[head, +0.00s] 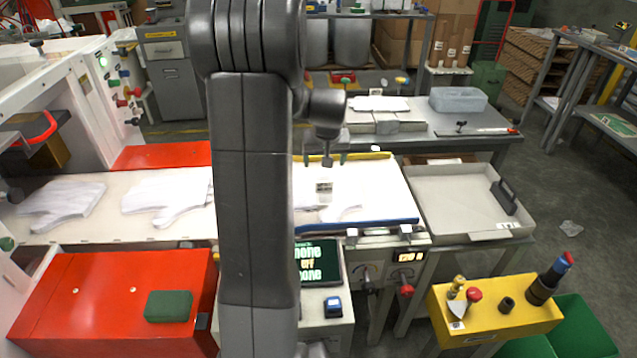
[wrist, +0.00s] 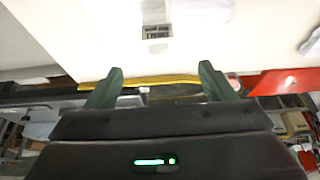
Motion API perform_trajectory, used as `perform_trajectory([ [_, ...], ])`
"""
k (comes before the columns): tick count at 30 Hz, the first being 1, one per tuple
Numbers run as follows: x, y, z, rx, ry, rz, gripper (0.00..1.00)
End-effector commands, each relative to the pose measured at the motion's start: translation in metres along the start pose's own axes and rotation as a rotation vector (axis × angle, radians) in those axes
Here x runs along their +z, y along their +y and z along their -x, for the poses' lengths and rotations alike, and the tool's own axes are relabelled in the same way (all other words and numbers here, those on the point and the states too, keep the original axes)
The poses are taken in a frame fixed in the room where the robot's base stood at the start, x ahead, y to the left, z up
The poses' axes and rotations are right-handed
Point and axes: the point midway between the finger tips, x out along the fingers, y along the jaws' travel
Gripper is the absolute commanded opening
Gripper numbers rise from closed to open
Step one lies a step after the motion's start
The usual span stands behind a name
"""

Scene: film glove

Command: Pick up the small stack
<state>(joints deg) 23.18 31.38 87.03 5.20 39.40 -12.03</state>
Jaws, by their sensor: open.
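White gloves (head: 340,213) lie on the white platform (head: 380,185) with the blue front edge, partly hidden behind my arm. A small pale piece with a dark printed patch (head: 324,187) shows at these gloves; it also shows in the wrist view (wrist: 157,33), beyond my fingertips. I cannot tell how many gloves lie there or which is the small stack. My gripper (head: 328,160) is above the platform, behind the printed piece in the head view. In the wrist view its two green fingers (wrist: 160,70) are wide apart with nothing between them.
More white gloves (head: 165,195) lie on the belt at left. An empty grey tray (head: 460,200) is right of the platform. A yellow bar (head: 370,156) runs along the platform's back edge. A red cabinet (head: 110,295) and a yellow box (head: 500,312) stand in front.

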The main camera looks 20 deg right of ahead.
Motion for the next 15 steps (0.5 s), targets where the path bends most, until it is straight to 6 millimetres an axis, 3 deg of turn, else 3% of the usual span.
perform_trajectory([
  [15,0.001,0.0,-0.077,-0.001,-0.003,0.0,0.76],
])
